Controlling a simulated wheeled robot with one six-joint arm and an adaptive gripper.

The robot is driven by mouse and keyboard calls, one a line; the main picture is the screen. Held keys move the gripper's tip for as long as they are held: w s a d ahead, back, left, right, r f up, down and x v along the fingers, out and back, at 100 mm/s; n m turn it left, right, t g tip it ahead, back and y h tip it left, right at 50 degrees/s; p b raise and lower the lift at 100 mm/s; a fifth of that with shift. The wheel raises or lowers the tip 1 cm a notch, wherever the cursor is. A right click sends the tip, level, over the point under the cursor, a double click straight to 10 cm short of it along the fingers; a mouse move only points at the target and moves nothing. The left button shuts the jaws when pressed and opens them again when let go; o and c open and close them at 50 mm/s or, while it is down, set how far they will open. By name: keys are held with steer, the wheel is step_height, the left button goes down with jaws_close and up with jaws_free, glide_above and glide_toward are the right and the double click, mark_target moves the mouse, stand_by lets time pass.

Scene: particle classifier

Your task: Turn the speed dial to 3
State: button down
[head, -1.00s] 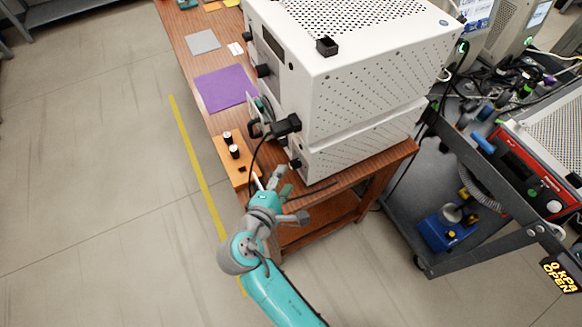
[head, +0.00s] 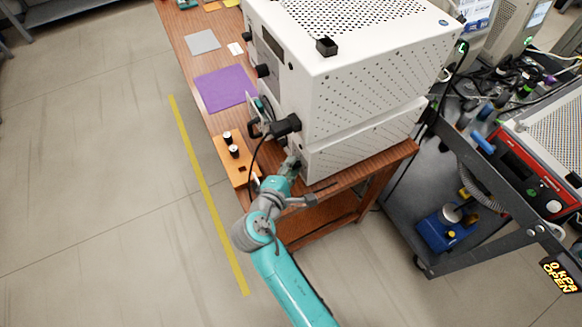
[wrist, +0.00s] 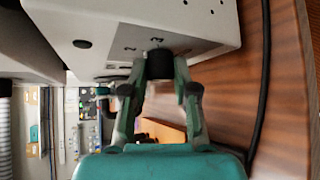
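The speed dial, a black round knob (wrist: 159,66), sticks out from the front of the white machine's lower box (wrist: 115,35). In the wrist view my gripper (wrist: 160,68) has its two fingertips on either side of the knob, with what look like small gaps, so I see it as open around the knob. In the head view my gripper (head: 291,166) is at the near lower corner of the white machine (head: 355,75) and hides the knob. The dial's marks and setting are too small to read.
An orange block (head: 232,165) with two small black-and-white vials (head: 234,151) lies left of the gripper on the wooden table (head: 385,160). A black cable (wrist: 265,75) runs along the table. A purple mat (head: 224,87) lies farther back. A dark cart (head: 480,210) stands right.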

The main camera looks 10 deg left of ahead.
steer(key=shift+d+f+m+t, duration=0.1)
steer(key=shift+f+m+t, duration=0.1)
steer(key=shift+m+t, duration=0.75)
steer(key=c, duration=0.9)
jaws_free()
steer(key=shift+s, duration=0.1)
steer(key=v, duration=1.2)
